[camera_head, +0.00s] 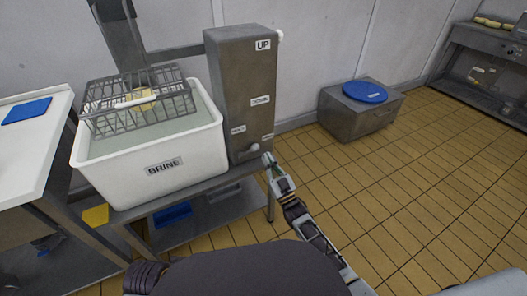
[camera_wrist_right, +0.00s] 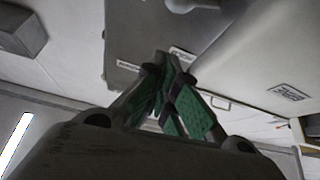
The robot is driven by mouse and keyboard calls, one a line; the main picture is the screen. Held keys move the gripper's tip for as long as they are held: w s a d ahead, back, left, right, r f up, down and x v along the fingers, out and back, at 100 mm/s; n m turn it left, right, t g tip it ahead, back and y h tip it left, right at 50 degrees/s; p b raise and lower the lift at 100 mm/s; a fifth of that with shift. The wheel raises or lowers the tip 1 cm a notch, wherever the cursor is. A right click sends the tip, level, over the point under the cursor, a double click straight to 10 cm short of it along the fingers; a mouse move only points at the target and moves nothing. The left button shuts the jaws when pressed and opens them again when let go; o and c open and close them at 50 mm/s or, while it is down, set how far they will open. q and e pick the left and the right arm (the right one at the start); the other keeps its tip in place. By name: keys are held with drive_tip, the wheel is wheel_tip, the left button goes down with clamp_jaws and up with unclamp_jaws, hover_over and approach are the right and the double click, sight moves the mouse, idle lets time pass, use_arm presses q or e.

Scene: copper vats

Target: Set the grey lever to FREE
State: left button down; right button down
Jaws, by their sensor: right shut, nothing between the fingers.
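A grey metal column (camera_head: 240,85) stands behind and beside the brine tub, with a label reading UP near its top. Low on its front are two small labels (camera_head: 238,129), too small to read, and a pale round knob (camera_head: 254,147) that looks like the end of the grey lever. The lever's setting cannot be made out. My right gripper (camera_head: 267,158) is shut and empty, just below and right of this knob. In the right wrist view, its green-padded fingers (camera_wrist_right: 163,60) overlap the column's face (camera_wrist_right: 135,35); contact is unclear. My left gripper is out of view.
A white tub marked BRINE (camera_head: 160,185) stands left of the column, with a wire basket (camera_head: 100,103) over it. A grey box with a blue lid (camera_head: 365,92) sits by the wall. The tiled floor (camera_head: 400,170) at right is clear.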

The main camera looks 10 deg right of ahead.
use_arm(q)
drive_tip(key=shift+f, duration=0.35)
use_arm(e)
drive_tip(key=shift+v, duration=1)
